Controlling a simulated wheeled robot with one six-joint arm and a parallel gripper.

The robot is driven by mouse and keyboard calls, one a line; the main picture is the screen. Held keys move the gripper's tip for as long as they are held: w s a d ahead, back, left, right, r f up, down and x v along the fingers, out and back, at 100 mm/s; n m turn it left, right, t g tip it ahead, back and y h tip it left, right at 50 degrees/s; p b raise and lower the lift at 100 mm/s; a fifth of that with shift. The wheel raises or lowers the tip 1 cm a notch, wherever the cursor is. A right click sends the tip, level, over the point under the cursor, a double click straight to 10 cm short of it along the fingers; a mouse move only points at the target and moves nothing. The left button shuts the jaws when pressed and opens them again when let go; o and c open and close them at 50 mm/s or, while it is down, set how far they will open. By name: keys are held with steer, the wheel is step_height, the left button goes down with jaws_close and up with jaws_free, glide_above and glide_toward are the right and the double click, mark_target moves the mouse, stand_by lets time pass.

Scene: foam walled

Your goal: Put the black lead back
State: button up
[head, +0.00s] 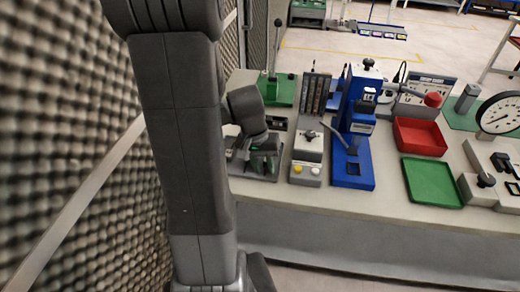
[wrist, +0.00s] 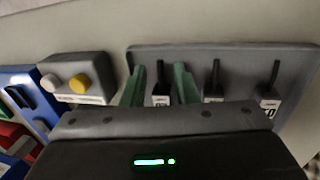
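In the wrist view my gripper (wrist: 160,85) has two green fingers set apart. A thin black upright piece (wrist: 163,72) with a white tag at its foot stands between them, with a gap on each side. Two more such black pieces (wrist: 214,74) (wrist: 272,74) stand to the right on the same grey panel (wrist: 240,55). I cannot tell which of these, if any, is the black lead. In the head view my gripper (head: 263,160) is low over the grey panel (head: 240,170) at the left end of the bench; my arm hides part of it.
A grey box with white and yellow buttons (head: 306,174) stands just right of the panel. Beyond are a blue press (head: 352,165), a red tray (head: 419,137), a green tray (head: 432,182) and a round dial (head: 500,112). A foam wall (head: 70,120) is close on the left.

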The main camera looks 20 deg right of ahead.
step_height(320, 180, up, 12)
steer(key=w+a, duration=0.1)
steer(key=a, duration=0.1)
steer(key=shift+f+p, duration=0.25)
steer(key=shift+p, duration=0.15)
